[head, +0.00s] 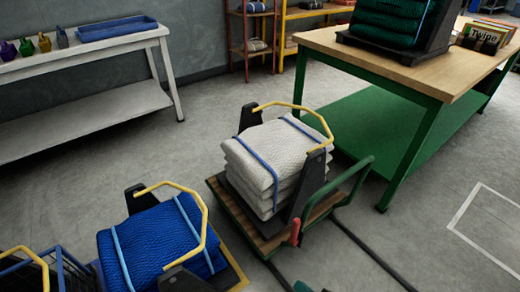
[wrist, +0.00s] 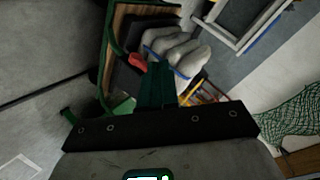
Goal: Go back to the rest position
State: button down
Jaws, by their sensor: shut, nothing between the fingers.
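My gripper (wrist: 157,88) shows in the wrist view as a dark bar with dark green fingers brought together in the middle. The fingers are shut and I see nothing between them. In the head view the same white net stack (head: 275,165) is bound with blue straps, in a black cradle with a yellow handle. My gripper does not show clearly in the head view.
A green-framed wooden table (head: 400,62) with a green net stack (head: 390,22) stands at the right. The trolley (head: 262,243) has a green handle. A blue net stack (head: 160,240) is at lower left. A white bench (head: 90,100) stands along the wall. Floor lies open between.

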jog(key=s+d+r+n+g+h, duration=0.2)
jog(key=s+d+r+g+h, duration=0.15)
jog(key=s+d, duration=0.55)
jog(key=s+d+r+n+g+h, duration=0.2)
jog(key=s+d+g, duration=0.35)
jog(key=s, duration=0.45)
notch_tip(320, 180, up, 19)
jog(key=s+d+p, duration=0.1)
jog(key=p, duration=1.7)
jog(key=shift+s+d+p, duration=0.2)
jog(key=shift+s+p, duration=0.1)
jog(key=shift+p, duration=0.1)
